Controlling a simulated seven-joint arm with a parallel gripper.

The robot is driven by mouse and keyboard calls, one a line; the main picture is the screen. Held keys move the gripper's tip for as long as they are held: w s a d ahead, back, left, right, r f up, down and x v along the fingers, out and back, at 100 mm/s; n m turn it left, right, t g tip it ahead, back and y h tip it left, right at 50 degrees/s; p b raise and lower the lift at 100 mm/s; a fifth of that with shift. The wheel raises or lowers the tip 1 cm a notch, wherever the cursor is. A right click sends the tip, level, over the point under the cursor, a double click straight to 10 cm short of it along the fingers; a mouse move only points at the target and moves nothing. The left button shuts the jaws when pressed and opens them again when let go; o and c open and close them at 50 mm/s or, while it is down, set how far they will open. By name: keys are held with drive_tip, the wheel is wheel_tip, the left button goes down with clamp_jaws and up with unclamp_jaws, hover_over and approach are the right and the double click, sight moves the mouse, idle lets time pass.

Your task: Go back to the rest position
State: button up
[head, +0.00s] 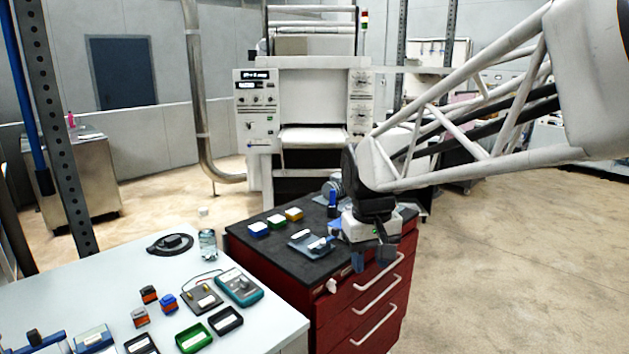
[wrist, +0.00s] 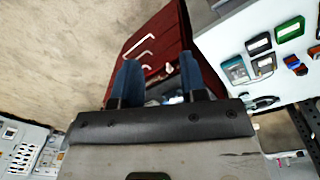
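My gripper (head: 373,261) hangs at the end of my arm over the right front edge of the red drawer cabinet (head: 365,300). Its two blue fingers point down. In the wrist view my gripper (wrist: 157,75) shows its fingers well apart, with nothing held between them. The red cabinet front (wrist: 150,35) shows beyond the fingers. My arm reaches in from the right of the head view, and its wrist hides part of the cabinet's black top (head: 262,245).
A small tray (head: 304,246) and blue (head: 258,229), green (head: 276,221) and yellow (head: 293,214) boxes lie on the cabinet top. A white table (head: 120,290) with a teal meter (head: 239,287) stands left. The roller machine (head: 312,95) stands behind. The floor at right is clear.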

drive_tip(key=s+d+f+m+t, duration=0.1)
drive_tip(key=s+d, duration=0.3)
drive_tip(key=s, duration=0.6)
drive_tip(key=s+d+f+m+t, duration=0.1)
drive_tip(key=s+d+f, duration=0.3)
drive_tip(key=s, duration=0.6)
drive_tip(key=shift+s+m, duration=0.35)
drive_tip(key=shift+m, duration=0.15)
